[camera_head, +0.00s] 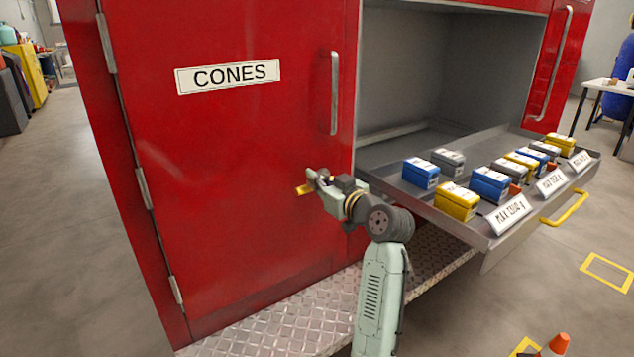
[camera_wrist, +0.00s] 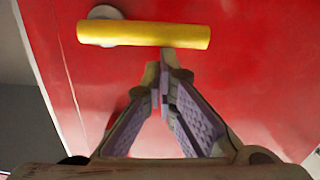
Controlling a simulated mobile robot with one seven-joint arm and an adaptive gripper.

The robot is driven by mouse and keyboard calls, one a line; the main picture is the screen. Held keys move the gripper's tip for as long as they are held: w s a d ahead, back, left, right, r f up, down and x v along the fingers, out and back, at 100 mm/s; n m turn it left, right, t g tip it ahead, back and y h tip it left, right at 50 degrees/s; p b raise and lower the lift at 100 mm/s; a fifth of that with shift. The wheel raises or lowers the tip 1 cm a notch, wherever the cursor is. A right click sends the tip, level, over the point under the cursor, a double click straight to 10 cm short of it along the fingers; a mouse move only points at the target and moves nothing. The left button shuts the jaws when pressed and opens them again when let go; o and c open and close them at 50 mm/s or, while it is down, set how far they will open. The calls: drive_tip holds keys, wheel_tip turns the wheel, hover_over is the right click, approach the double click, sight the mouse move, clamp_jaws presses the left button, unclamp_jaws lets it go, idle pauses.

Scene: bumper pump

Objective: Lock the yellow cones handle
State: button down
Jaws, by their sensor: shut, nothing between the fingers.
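The red door labelled CONES (camera_head: 228,76) is closed. A small yellow handle (camera_head: 303,190) sits low on it near its right edge. In the wrist view the yellow handle (camera_wrist: 145,35) is a bar lying across the picture, with a round grey mount (camera_wrist: 104,13) behind its left end. My gripper (camera_head: 318,182) is at the handle, with its fingers shut and empty. In the wrist view the fingertips (camera_wrist: 163,70) meet just below the bar, right of its middle. I cannot tell whether they touch it.
A grey drawer (camera_head: 480,238) is pulled out to the right of my arm, holding several blue, yellow and grey boxes. A vertical grey door grip (camera_head: 334,92) is above my gripper. A metal tread step (camera_head: 270,325) runs below the door. An orange cone (camera_head: 560,343) stands at lower right.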

drive_tip(key=shift+s+a+f+n+b, duration=0.1)
drive_tip(key=shift+f+n+b, duration=0.3)
drive_tip(key=shift+b, duration=0.6)
wheel_tip(320, 180, down, 8)
drive_tip(key=w+d+n+t+b, duration=0.1)
drive_tip(key=d+n+b, duration=0.1)
drive_tip(key=n+b, duration=1.3)
drive_tip(key=b, duration=0.6)
drive_tip(key=shift+w+f+h+b, duration=0.2)
drive_tip(key=shift+h+b, duration=0.1)
drive_tip(key=shift+b, duration=0.05)
drive_tip(key=shift+w+d, duration=0.1)
drive_tip(key=shift+d, duration=0.05)
